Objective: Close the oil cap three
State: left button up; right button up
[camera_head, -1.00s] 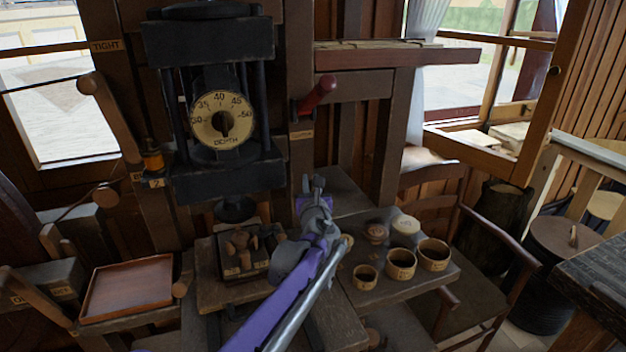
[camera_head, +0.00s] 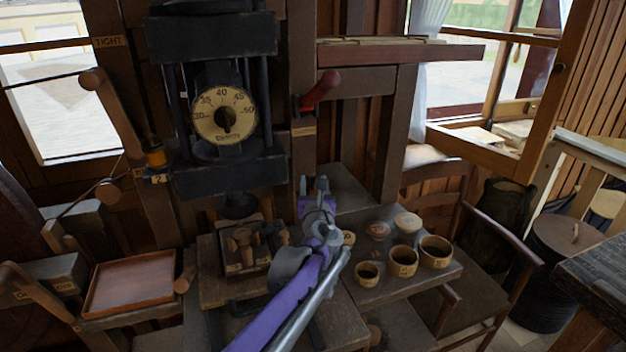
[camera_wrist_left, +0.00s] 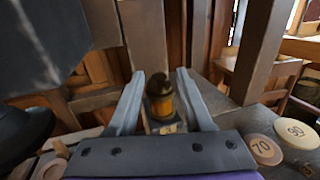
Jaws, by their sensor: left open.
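An oil cup (camera_wrist_left: 162,104) with an amber body and a dark domed cap (camera_wrist_left: 157,83) stands upright in the left wrist view, with a small pale label below it. Its number is too small to read, and I cannot tell whether the cap is fully shut. My left gripper (camera_wrist_left: 160,78) is open, one finger on each side of the cup, with gaps showing. In the head view my left gripper (camera_head: 313,184) is in front of the post, and this cup is hidden or too small to make out. My right gripper is not in view.
Another amber oil cup (camera_head: 155,157), labelled 2, is on the left post. A dial (camera_head: 225,117) hangs in a dark press frame. A red-handled lever (camera_head: 320,90) is above my gripper. Several round cups and lids, including a bowl (camera_head: 402,262), stand at right. A wooden tray (camera_head: 130,284) is at left.

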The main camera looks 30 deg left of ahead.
pick_arm(q)
jog(key=v, duration=0.8)
jog(key=shift+s, duration=0.2)
jog(key=shift+d+r, duration=0.1)
